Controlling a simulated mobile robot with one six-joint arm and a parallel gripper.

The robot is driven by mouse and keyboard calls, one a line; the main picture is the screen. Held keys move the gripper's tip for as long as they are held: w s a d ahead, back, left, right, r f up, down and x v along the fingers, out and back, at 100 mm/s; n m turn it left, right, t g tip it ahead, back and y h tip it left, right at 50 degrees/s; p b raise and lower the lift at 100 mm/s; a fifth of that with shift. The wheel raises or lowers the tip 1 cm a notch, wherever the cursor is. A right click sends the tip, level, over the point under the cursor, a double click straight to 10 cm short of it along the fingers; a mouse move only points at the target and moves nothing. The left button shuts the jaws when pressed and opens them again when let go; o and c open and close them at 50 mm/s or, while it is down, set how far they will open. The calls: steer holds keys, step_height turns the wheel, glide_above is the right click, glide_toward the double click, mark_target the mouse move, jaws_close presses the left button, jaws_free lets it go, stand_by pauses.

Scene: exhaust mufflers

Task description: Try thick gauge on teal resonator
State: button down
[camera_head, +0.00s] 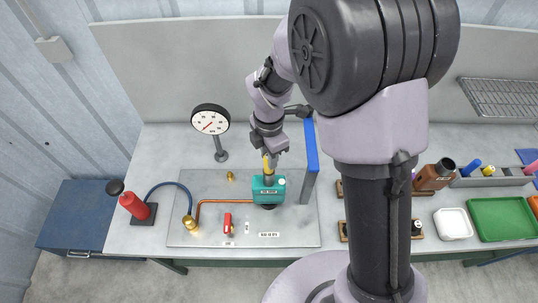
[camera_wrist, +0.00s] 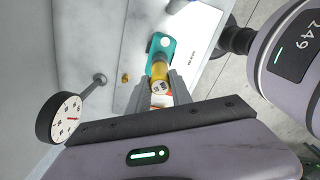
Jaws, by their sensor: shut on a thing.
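The teal resonator (camera_head: 277,194) is a small box with a dark label, fixed on the grey plate (camera_head: 190,180). It also shows in the wrist view (camera_wrist: 152,47). My gripper (camera_head: 268,157) is above it, pointing down, shut on a yellow-bodied gauge (camera_head: 267,165). In the wrist view the gauge (camera_wrist: 159,69) sits between my grey fingers (camera_wrist: 163,88), with a white and orange part and a small dark-marked tag. Its lower end, grey in the head view, meets the resonator's top; I cannot tell whether it is inside an opening.
A dial gauge (camera_head: 210,121) on a stand is at left behind the plate. A copper pipe (camera_head: 212,202), red valve (camera_head: 228,222) and red cylinder (camera_head: 134,206) lie left of the resonator. A blue upright panel (camera_head: 311,160) stands close on the right. A green tray (camera_head: 503,219) is far right.

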steer(key=shift+r+p, duration=3.05)
steer(key=shift+r, duration=0.5)
steer(key=shift+f, duration=0.1)
